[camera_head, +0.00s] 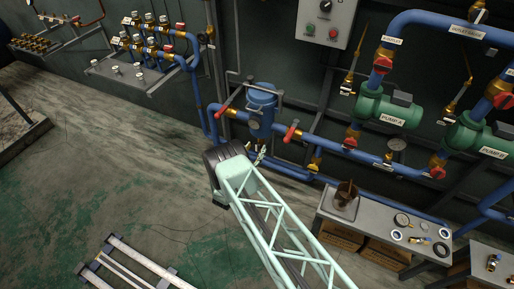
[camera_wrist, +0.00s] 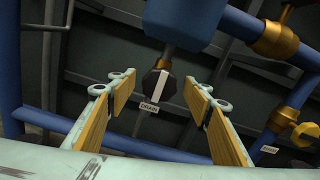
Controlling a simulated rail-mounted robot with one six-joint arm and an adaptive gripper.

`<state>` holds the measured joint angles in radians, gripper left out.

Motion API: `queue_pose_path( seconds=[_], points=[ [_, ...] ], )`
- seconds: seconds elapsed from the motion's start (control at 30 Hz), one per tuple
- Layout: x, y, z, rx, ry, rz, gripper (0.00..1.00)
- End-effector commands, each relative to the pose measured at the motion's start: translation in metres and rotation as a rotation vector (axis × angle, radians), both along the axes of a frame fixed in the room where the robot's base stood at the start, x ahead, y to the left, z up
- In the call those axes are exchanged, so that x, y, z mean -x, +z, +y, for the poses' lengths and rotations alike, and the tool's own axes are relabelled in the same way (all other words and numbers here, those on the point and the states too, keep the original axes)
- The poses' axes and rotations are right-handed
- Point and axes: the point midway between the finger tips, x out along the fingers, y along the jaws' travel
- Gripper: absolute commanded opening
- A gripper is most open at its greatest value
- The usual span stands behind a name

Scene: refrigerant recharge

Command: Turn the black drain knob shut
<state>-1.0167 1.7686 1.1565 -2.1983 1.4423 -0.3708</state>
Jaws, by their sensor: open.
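The black drain knob (camera_wrist: 156,84), with a white stripe across its face, hangs under the blue vessel (camera_wrist: 185,20) in the wrist view. A small DRAIN label (camera_wrist: 149,107) shows just below it. My gripper (camera_wrist: 160,88) is open, with one tan-padded finger left of the knob and one right of it in the picture. Gaps show on both sides, and the knob looks to be beyond the fingertips; the exact depth is unclear. In the head view the blue vessel (camera_head: 261,100) stands past my arm's end, and the knob cannot be made out there.
Blue pipes run close around the vessel, with a red-handled valve (camera_head: 292,132) to its right. A yellow knob (camera_wrist: 304,134) is at right in the wrist view. A grey bench (camera_head: 372,215) with gauges stands at right. The floor at left is mostly clear.

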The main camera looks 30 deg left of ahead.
Motion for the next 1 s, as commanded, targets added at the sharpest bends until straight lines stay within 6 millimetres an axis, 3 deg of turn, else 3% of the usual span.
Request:
queue_pose_path(
  seconds=[0.23,0.63,0.9,1.0],
  points=[
    [-0.019,0.0,0.001,0.001,-0.002,0.0,0.46],
    [-0.022,0.0,0.001,0.001,0.0,0.0,0.46],
    [-0.022,0.0,0.001,0.001,0.0,0.0,0.23],
    [-0.022,0.0,0.001,0.001,-0.001,0.0,0.21]
  ],
)
